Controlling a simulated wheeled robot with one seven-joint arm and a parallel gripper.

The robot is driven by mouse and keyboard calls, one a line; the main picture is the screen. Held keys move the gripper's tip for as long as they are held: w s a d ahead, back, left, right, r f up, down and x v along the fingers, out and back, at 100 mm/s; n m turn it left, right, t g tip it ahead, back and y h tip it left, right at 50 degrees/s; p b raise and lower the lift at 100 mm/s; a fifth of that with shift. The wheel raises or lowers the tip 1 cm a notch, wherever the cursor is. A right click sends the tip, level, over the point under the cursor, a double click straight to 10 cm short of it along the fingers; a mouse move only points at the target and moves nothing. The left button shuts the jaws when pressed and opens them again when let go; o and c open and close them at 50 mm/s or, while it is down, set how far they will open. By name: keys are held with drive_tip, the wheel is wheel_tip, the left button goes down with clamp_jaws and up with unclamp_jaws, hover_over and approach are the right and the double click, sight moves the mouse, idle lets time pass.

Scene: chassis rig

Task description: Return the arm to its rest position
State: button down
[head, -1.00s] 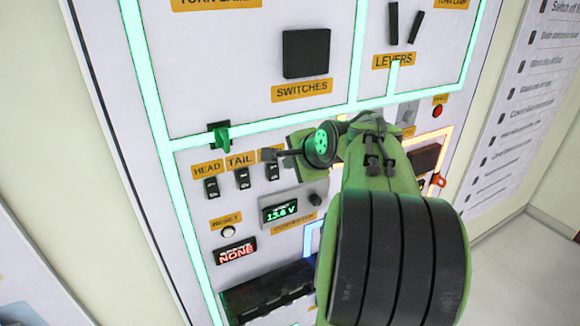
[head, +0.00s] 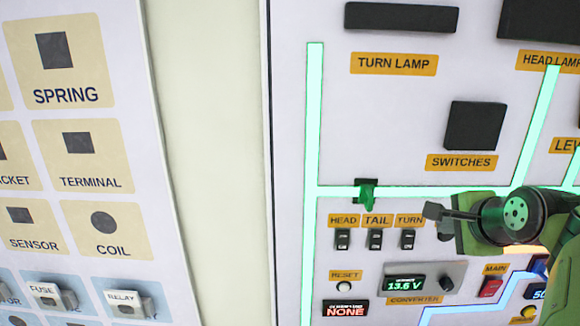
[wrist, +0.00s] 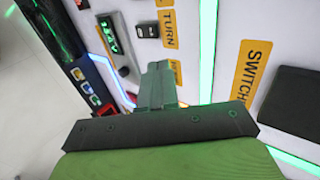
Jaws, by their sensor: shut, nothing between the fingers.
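My arm is green and black and comes in from the right edge of the head view. My gripper (head: 437,212) points left, in front of the panel to the right of the TURN switch (head: 407,239). In the wrist view my gripper (wrist: 158,72) shows its fingers together with nothing between them. The fingers appear apart from the panel, though the exact gap is hard to judge. The rest of the arm is outside the head view.
The white panel (head: 400,130) carries glowing green lines, a green lever (head: 366,195), a converter display (head: 404,283) reading 13.6 V and a SWITCHES block (head: 473,125). A parts board (head: 105,110) stands at the left, with a bare wall strip (head: 215,150) between.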

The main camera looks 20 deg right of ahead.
drive_tip(key=s+a+f+n+g+y+b, duration=0.1)
drive_tip(key=s+a+f+n+b, duration=0.1)
drive_tip(key=a+f+n, duration=0.6)
drive_tip(key=s+a+f+n+g+y+b, duration=0.1)
drive_tip(key=s+a+f+n+y+b, duration=0.2)
drive_tip(key=a, duration=0.9)
drive_tip(key=s+a+f+n+g, duration=0.1)
drive_tip(key=s+a+f+n, duration=0.1)
drive_tip(key=s+f+n, duration=0.2)
drive_tip(key=s+a+f+n+g+h+b, duration=0.1)
drive_tip(key=s+a+f+n, duration=0.2)
drive_tip(key=s+n, duration=0.3)
drive_tip(key=shift+s+f, duration=0.15)
drive_tip(key=shift+f, duration=0.65)
